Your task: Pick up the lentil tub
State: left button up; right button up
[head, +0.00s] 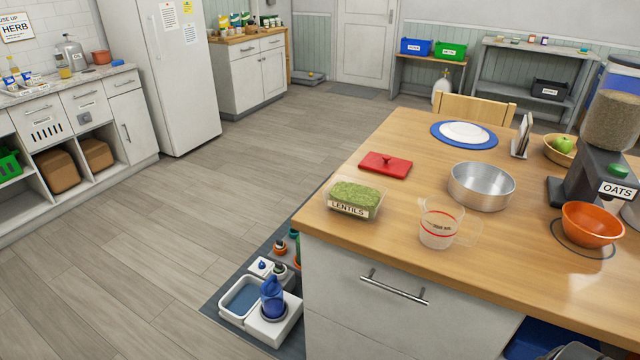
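The lentil tub (354,198) is a clear, low rectangular container filled with green lentils. Its front carries a white label reading LENTILS. It stands open on the wooden counter (395,245), close to the counter's left front corner. A red lid (386,164) with a small knob lies flat just behind it, apart from it. Neither of my grippers shows in the head view.
A clear measuring cup (437,228) stands right of the tub, with a metal pan (482,187) behind it. An orange bowl (592,225) sits by the oats dispenser (606,150). Bins and bottles stand on a dark floor mat (222,312) left of the counter.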

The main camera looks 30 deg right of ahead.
aim_at(361, 200)
jog(key=i+j+z, duration=0.15)
jog(key=i+z, duration=0.2)
jog(key=i+j+z, duration=0.3)
jog(key=i, duration=0.25)
